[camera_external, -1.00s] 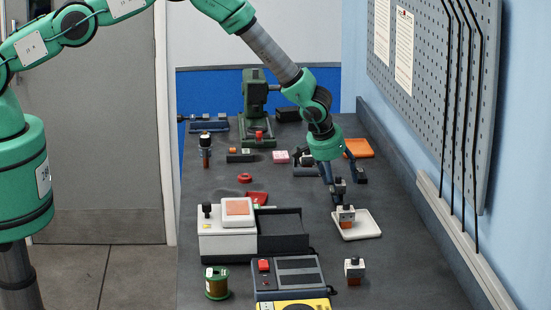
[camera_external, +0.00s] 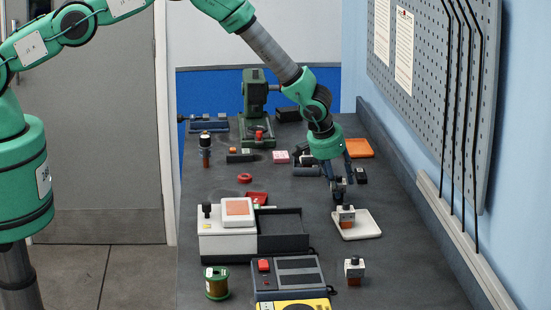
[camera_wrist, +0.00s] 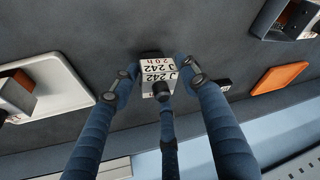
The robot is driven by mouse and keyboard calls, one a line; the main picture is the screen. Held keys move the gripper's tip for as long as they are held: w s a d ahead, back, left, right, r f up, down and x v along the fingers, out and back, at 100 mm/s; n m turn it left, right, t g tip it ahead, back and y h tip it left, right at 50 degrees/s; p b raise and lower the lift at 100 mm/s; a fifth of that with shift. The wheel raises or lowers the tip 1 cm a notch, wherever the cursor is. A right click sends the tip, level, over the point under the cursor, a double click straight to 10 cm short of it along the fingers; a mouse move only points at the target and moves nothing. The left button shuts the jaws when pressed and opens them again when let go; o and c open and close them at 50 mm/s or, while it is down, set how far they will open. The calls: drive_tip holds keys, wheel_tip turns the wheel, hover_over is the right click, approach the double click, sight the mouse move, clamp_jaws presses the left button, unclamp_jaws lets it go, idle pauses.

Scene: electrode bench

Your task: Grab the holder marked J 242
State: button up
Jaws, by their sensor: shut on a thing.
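The holder marked J 242 (camera_wrist: 155,72) is a small block with white labels reading "J 242" and "20h" and a black knob. It sits between the fingertips of my gripper (camera_wrist: 163,82) in the wrist view. My gripper has three blue jointed fingers and is shut on this holder. In the external view my gripper (camera_external: 339,184) is low over the bench, behind the white tray; the fingers mostly hide the holder there. I cannot tell whether the holder still touches the bench.
A similar holder (camera_external: 345,215) stands on the white tray (camera_external: 368,226), close to my gripper. Another holder (camera_external: 354,271) stands nearer the front. A small dark block (camera_external: 361,176) is just right of my fingers. An orange tray (camera_external: 359,148) lies behind.

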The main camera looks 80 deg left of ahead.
sight(338, 175)
drive_tip(key=shift+w+r+b, duration=0.1)
drive_tip(key=shift+r+b, duration=0.3)
drive_tip(key=shift+r, duration=0.95)
drive_tip(key=shift+s+r, duration=0.2)
drive_tip(key=shift+r, duration=0.1)
drive_tip(key=s+d+b, duration=0.1)
drive_tip(key=s+b, duration=0.1)
drive_tip(key=s, duration=0.5)
drive_tip(key=s+d+r+b, duration=0.1)
drive_tip(key=s+b, duration=0.1)
drive_tip(key=s, duration=0.6)
drive_tip(key=shift+s+d+r+b, duration=0.2)
drive_tip(key=shift+s+d+b, duration=0.05)
drive_tip(key=shift+b, duration=0.15)
drive_tip(key=shift+s, duration=0.15)
